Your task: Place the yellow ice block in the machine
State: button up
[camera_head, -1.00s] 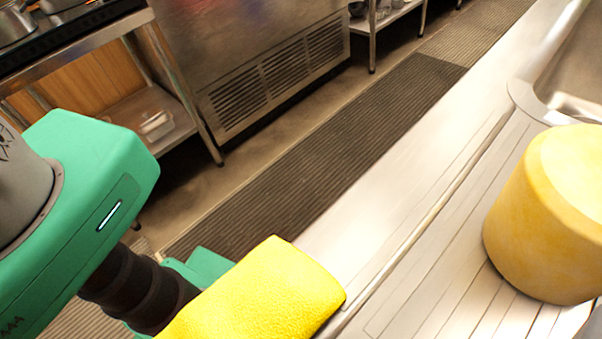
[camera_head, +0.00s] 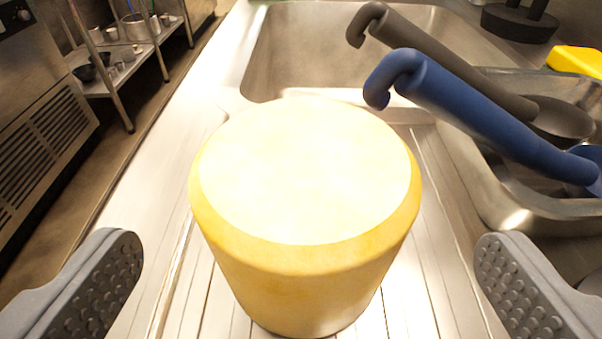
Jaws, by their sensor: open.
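The yellow ice block (camera_head: 305,270) is a squat tapered cylinder with a pale, bright top. It stands upright on the ribbed steel drainboard (camera_head: 180,300), in the middle of the view. My gripper (camera_head: 308,275) is open, with one grey studded finger low at the left and the other low at the right. The block lies ahead between the two fingers, with clear gaps on both sides and no visible contact. I cannot make out an ice machine for certain.
A sink basin (camera_head: 290,50) lies behind the block. A second basin (camera_head: 520,215) at right holds ladles with blue (camera_head: 480,115) and dark grey (camera_head: 440,60) handles, which reach close behind the block. A yellow object (camera_head: 575,60) sits at far right. The floor lies left.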

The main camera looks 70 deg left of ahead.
aim_at(303, 187)
jog(key=shift+x, duration=3.15)
jog(key=shift+s, duration=0.1)
jog(key=c, duration=1.5)
jog(key=shift+o, duration=0.2)
jog(key=shift+r, duration=0.1)
